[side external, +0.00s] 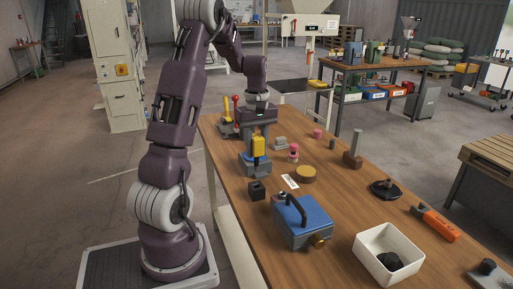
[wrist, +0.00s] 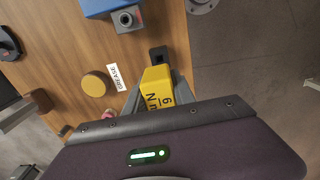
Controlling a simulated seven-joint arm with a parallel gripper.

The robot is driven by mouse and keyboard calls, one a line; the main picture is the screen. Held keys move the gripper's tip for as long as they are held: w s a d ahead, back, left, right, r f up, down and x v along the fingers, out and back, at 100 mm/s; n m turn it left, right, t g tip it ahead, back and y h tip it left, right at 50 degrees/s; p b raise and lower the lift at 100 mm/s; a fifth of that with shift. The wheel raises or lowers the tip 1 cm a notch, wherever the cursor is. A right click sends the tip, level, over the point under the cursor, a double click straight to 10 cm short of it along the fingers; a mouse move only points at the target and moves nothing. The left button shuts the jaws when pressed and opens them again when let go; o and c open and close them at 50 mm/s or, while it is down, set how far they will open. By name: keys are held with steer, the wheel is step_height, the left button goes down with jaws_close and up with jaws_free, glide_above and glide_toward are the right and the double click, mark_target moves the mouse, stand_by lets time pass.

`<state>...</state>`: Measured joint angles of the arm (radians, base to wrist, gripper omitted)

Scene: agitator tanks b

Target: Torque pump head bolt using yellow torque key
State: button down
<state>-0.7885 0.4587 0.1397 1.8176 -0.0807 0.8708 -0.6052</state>
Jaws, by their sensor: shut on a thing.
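The yellow torque key (side external: 258,145) is upright between the fingers of my gripper (side external: 256,162), over the left part of the wooden table. In the wrist view the key (wrist: 157,87) shows a "6 Nm" marking, and the grey fingers of my gripper (wrist: 157,98) are shut on either side of it. The key's lower end is hidden. A blue box with a black handle and a brass fitting (side external: 300,220) stands nearer the camera and may be the pump; its grey port (wrist: 127,18) shows in the wrist view. I cannot pick out the head bolt.
A small black block with a square hole (side external: 256,190) stands close to the key. A "GREASE" label (side external: 290,182) and a tan disc (side external: 305,174) lie to the right. A white bin (side external: 388,254) and an orange-handled tool (side external: 439,225) are farther right. Handled tools stand behind my gripper.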

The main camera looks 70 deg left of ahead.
stand_by(0.4)
steer(key=w+d+r+m, duration=0.4)
steer(key=d+m, duration=0.2)
steer(key=d, duration=0.3)
steer(key=shift+w+d, duration=0.25)
steer(key=shift+d, duration=0.1)
steer(key=shift+f, duration=3)
steer(key=shift+f, duration=0.3)
steer(key=shift+f, duration=0.75)
steer(key=shift+f, duration=0.1)
